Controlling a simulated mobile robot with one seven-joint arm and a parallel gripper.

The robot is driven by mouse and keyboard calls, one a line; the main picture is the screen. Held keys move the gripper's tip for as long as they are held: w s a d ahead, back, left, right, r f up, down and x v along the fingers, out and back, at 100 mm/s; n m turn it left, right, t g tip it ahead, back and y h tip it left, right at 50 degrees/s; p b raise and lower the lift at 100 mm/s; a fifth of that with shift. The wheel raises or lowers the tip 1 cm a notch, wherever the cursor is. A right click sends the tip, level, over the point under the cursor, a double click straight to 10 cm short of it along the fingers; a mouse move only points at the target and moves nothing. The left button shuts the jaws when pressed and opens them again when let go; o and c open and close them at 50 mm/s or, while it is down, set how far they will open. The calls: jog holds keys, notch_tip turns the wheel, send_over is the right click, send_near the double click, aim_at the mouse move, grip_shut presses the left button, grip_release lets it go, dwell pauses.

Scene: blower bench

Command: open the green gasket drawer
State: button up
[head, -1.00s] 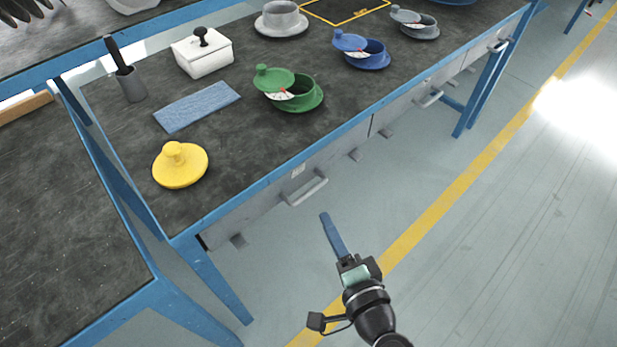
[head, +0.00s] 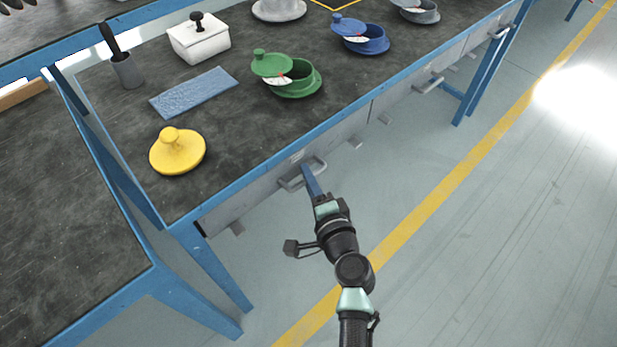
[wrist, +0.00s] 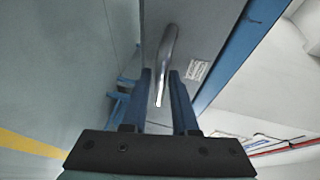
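The drawers under the bench have grey fronts; none looks green. The nearest drawer (head: 255,203) is shut, below the green pot, and has a grey bar handle (head: 290,184) and a small label (head: 297,157) too small to read. My gripper (head: 306,170) is at this handle, its blue fingers pointing at the drawer front. In the wrist view, my gripper (wrist: 160,75) is open, with one finger on each side of the handle (wrist: 168,45). The handle's near end shows between the fingers; I cannot tell whether they touch it.
A green pot (head: 302,87) with its lid ajar, a yellow lid (head: 177,157), a blue cloth (head: 193,93) and a white box (head: 203,45) stand on the bench. A blue bench leg (head: 212,270) is at left. The floor in front is clear.

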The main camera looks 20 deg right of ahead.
jog(key=shift+w, duration=0.15)
jog(key=shift+c, duration=0.2)
grip_shut()
dwell(1.2)
